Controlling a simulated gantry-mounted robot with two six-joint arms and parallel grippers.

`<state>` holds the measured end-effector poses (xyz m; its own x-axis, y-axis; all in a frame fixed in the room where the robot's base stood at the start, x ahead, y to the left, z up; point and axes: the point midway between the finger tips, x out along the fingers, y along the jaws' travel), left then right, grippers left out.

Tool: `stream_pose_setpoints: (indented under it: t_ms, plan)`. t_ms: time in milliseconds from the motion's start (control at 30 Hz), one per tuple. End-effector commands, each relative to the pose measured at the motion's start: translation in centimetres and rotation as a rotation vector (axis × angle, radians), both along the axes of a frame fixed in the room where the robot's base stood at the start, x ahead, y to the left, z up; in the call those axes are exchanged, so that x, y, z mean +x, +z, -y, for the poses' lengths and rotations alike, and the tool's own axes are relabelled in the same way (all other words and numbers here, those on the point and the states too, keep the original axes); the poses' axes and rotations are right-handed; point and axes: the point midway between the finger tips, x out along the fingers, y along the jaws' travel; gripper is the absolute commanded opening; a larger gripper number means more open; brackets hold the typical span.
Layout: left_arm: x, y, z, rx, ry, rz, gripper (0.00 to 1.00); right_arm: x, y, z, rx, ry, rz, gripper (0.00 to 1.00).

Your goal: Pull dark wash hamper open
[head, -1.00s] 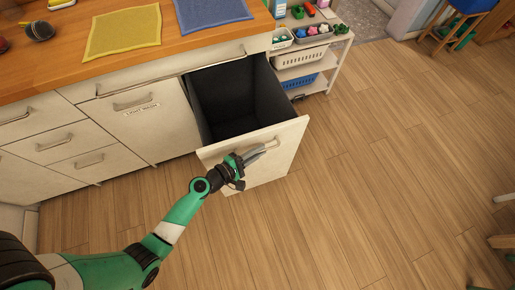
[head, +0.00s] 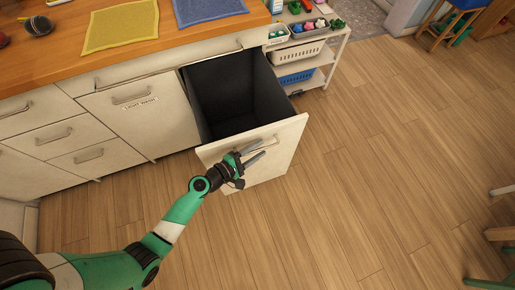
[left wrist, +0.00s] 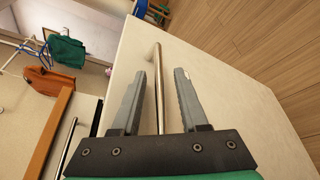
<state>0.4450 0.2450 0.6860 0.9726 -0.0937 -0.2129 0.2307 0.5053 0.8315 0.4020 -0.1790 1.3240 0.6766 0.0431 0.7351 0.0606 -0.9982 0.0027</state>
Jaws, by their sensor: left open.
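The dark wash hamper (head: 252,148) is a cream pull-out front with a dark, empty-looking bin (head: 235,92) behind it. It stands well out from the cabinet in the head view. My left gripper (head: 260,151) is at the front's outer face, with its fingers spread. In the left wrist view the open fingers (left wrist: 160,98) lie on either side of the bar handle (left wrist: 157,75), and I cannot see them touching it. The label of this front does not show. My right gripper is not in view.
The closed light wash front (head: 150,115) and several drawers (head: 65,140) are to the left. A wooden counter (head: 40,62) with cloths runs above. A white shelf cart (head: 318,65) stands behind the hamper on the right.

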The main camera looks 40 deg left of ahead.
Motion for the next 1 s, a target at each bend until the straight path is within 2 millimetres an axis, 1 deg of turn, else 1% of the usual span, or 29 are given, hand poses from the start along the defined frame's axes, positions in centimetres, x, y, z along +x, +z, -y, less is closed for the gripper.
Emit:
stream_pose_setpoints:
  t_ms: [167, 267, 367, 500, 600, 700, 833, 1000]
  plan:
    - [-0.2, 0.1, 0.0, 0.000, 0.000, 0.000, 0.43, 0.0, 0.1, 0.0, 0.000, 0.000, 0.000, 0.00]
    - [-1.2, 0.3, -0.1, -0.001, 0.000, -0.002, 0.43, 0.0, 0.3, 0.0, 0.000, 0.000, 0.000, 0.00]
    - [-3.2, 0.8, -0.3, -0.001, 0.002, -0.003, 0.43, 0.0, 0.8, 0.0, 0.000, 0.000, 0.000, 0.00]
    - [-6.6, 1.5, -0.7, -0.002, 0.006, -0.003, 0.43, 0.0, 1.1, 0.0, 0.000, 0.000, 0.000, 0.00]
    - [-8.7, 2.0, -1.0, -0.002, 0.006, -0.002, 0.43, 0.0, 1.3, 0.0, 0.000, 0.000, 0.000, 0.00]
    - [-10.3, 2.2, -1.2, -0.002, 0.006, -0.002, 0.43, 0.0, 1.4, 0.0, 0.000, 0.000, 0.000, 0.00]
    - [-11.2, 2.5, -1.1, 0.000, 0.002, 0.000, 0.43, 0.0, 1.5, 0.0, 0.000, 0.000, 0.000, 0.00]
    - [-11.3, 2.5, -1.1, 0.000, -0.001, 0.001, 0.43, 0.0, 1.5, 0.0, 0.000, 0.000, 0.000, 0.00]
